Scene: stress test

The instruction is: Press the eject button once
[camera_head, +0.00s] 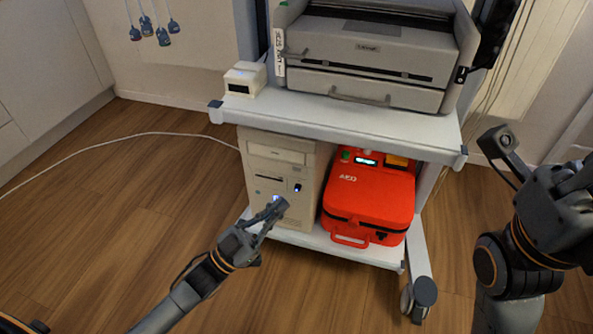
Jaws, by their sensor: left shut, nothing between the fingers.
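A beige computer tower (254,148) stands upright on the lower shelf of a white cart. Its front has a drive bay at the top, a dark slot (268,178) below it, and a small dark button-like part (297,187) to the right of the slot. I cannot tell for certain which part is the eject button. My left gripper (277,206) is shut and empty in front of the tower's lower front, below the slot, and covers part of it. I cannot tell whether it touches the tower. My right gripper (577,178) is at the right edge, partly cut off.
An orange AED case (371,196) stands right of the tower on the lower shelf (322,243). A grey printer (371,48) and a small white box (245,79) are on the upper shelf (335,119). A white cable crosses the wooden floor at left.

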